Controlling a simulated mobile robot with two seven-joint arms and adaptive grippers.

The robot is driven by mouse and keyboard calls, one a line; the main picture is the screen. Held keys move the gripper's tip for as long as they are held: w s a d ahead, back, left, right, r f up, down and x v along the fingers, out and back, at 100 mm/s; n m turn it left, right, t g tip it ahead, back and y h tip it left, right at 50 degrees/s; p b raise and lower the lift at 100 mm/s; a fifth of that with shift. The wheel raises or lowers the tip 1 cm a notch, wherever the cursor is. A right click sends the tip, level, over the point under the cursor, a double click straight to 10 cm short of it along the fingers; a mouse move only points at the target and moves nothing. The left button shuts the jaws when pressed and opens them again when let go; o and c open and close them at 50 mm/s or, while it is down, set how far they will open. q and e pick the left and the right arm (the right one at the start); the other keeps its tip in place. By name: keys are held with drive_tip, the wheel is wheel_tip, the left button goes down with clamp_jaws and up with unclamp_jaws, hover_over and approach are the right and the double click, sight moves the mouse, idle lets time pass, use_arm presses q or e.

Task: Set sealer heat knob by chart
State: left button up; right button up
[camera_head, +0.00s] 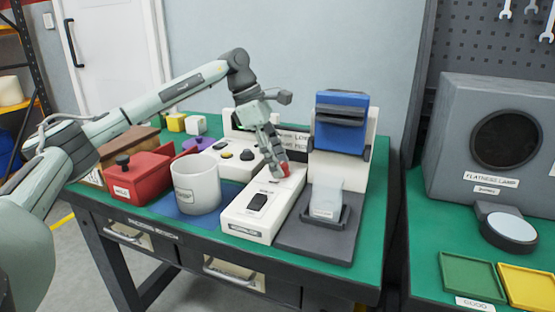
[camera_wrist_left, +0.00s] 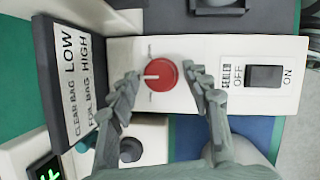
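The red heat knob (camera_wrist_left: 162,75) sits on the white sealer box (camera_wrist_left: 205,50); its white pointer mark points left in the left wrist view. It is partly visible in the head view (camera_head: 285,170). My left gripper (camera_wrist_left: 163,78) is open, with one finger on each side of the knob and small gaps visible; it comes down from above in the head view (camera_head: 280,160). The chart (camera_wrist_left: 79,80) reads CLEAR BAG LOW, FOIL BAG HIGH. A pale grey, translucent-looking bag (camera_head: 326,199) stands in the dark holder. My right gripper is not in view.
A black rocker switch (camera_wrist_left: 265,76) marked OFF and ON is on the sealer. A blue press head (camera_head: 341,122) rises beside my left gripper. A white cup (camera_head: 196,187) and red box (camera_head: 138,178) stand left. Flatness lamp (camera_head: 492,150) stands right.

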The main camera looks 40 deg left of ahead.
use_arm(q)
drive_tip(key=c, duration=0.9)
drive_tip(key=shift+n, duration=0.3)
drive_tip(key=n+y, duration=0.1)
drive_tip(key=n, duration=0.1)
drive_tip(key=n+t, duration=0.1)
drive_tip(key=n, duration=0.2)
drive_tip(key=shift+s+d+t+y, duration=0.1)
drive_tip(key=shift+d+t+y, duration=0.05)
drive_tip(key=shift+t+y, duration=0.2)
drive_tip(key=n+y, duration=0.1)
drive_tip(key=n, duration=0.2)
drive_tip(key=n+y, duration=0.1)
drive_tip(key=n, duration=0.2)
drive_tip(key=shift+d+t, duration=0.2)
drive_tip(key=shift+t, duration=0.05)
drive_tip(key=shift+n+y, duration=0.25)
drive_tip(key=shift+n, duration=0.05)
drive_tip(key=shift+c, duration=0.2)
drive_tip(key=o, duration=1.2)
drive_tip(key=shift+c, duration=0.2)
